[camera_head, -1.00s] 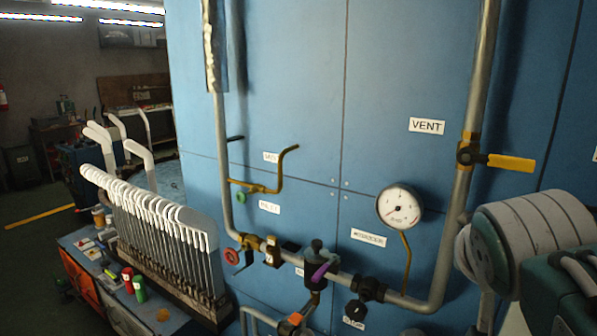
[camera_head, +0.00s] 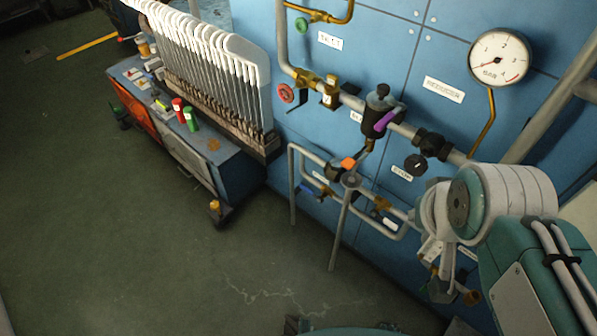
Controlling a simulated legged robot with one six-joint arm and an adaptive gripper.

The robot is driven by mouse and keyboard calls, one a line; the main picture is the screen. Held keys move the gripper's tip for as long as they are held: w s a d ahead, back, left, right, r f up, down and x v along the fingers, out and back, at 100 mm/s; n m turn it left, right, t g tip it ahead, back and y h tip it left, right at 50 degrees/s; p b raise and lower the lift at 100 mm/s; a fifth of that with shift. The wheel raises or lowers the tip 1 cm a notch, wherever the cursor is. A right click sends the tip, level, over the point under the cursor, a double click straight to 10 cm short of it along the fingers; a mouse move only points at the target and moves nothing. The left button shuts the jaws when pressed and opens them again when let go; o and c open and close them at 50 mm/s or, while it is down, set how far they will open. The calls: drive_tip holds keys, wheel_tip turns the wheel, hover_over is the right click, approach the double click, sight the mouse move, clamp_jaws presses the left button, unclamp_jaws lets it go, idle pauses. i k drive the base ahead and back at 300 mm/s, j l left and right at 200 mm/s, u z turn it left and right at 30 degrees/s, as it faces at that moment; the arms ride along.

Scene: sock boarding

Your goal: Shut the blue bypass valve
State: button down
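A small blue lever handle (camera_head: 306,188) sits on the lower pipe loop, left of the orange-topped fitting (camera_head: 348,163). It is small in the view, and I cannot tell whether its valve is open or shut. The lower pipe loop (camera_head: 292,190) stands in front of the blue panel wall, below the main pipe. My gripper is not in view; only links of my arm show at the right, covering part of the pipework there.
Above are a red handwheel (camera_head: 286,93), a purple lever (camera_head: 386,120) and a pressure gauge (camera_head: 499,58). A workbench (camera_head: 196,165) with a rack of white-topped rods (camera_head: 200,55) and small cans stands left. The floor (camera_head: 150,250) in front is clear.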

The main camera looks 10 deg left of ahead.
sight(320, 199)
drive_tip(key=i+j+u, duration=0.15)
drive_tip(key=i, duration=0.35)
drive_tip(key=i+j+u, duration=0.1)
drive_tip(key=i+j, duration=0.2)
drive_tip(key=i, duration=0.2)
